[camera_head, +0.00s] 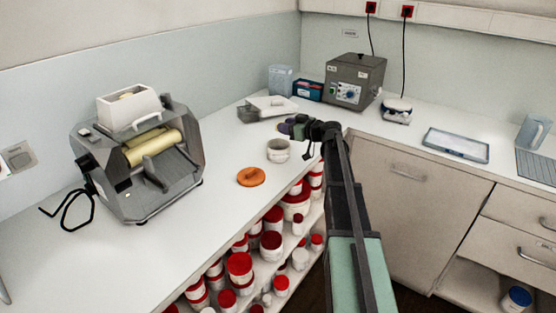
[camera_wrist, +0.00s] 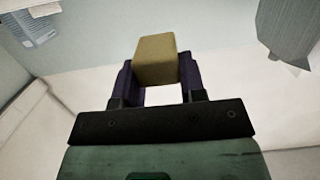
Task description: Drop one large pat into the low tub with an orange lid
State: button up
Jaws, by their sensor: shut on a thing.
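My gripper (camera_head: 291,128) is shut on a yellow-tan block, the large pat (camera_wrist: 156,58), which sits between the two dark fingers in the wrist view. In the head view the gripper is above the counter, just behind and above the low white tub (camera_head: 278,152). The tub stands open on the counter near its front edge. The orange lid (camera_head: 251,177) lies flat on the counter, apart from the tub, to its front left. The pat is hard to make out in the head view. The tub cannot be made out in the wrist view.
A grey roller mill (camera_head: 140,165) stands at the left. A pale tray (camera_head: 247,113), a blue box (camera_head: 307,91) and a grey control box (camera_head: 354,83) stand at the back. Red-lidded tubs (camera_head: 239,268) fill the shelves below. The counter left of the orange lid is clear.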

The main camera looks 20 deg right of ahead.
jog(key=shift+f, duration=0.25)
jog(key=o, duration=1)
jog(key=p+v, duration=0.1)
jog(key=v, duration=0.9)
jog(key=shift+s+d+p, duration=0.3)
jog(key=shift+p, duration=0.1)
